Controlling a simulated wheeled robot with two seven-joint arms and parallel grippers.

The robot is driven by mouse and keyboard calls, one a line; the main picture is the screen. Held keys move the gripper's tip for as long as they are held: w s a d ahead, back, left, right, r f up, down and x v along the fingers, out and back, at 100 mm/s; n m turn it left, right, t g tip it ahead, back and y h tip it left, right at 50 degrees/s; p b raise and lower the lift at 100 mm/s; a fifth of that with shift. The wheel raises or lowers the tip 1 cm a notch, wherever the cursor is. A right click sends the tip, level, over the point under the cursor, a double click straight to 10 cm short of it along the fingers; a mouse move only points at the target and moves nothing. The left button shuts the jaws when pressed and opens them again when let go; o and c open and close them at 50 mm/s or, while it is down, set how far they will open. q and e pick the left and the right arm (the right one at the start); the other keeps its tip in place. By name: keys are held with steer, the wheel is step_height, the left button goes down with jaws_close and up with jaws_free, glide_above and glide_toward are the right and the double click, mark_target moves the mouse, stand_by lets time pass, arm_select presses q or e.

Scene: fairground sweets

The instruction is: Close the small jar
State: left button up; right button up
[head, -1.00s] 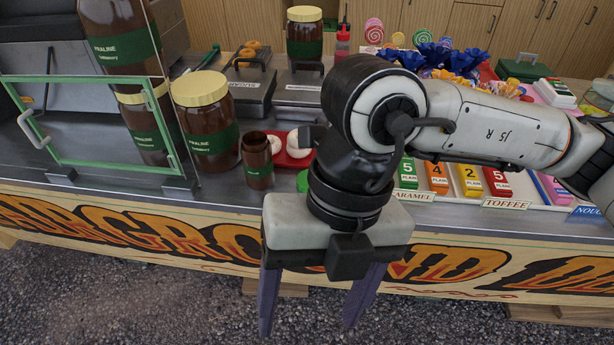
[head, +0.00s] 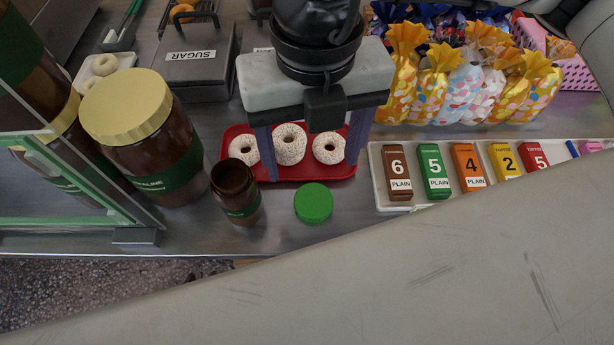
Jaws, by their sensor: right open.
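The small jar (head: 237,196) is brown with a green label and stands upright and open on the metal counter, left of centre. A round green lid (head: 313,203) lies flat on the counter to the jar's right, apart from it. My right gripper (head: 310,168) points down over the red tray, behind the lid. Its two dark fingers are wide apart, with nothing held between them. My left gripper is not in view.
The red tray (head: 282,172) holds white speckled doughnuts (head: 328,148) behind the lid. A large praline jar (head: 155,150) with a yellow lid and a green-framed glass panel (head: 80,205) stand left. A white tray (head: 392,206) of numbered boxes lies right.

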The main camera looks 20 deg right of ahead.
mark_target(313, 198)
steer(key=shift+s+d+f+p, duration=0.1)
steer(key=shift+f+p, duration=0.15)
steer(key=shift+f, duration=2.35)
steer(key=shift+s+f+p, duration=0.1)
steer(key=shift+f+p, duration=0.15)
steer(key=shift+f, duration=2.35)
steer(key=c, duration=1.1)
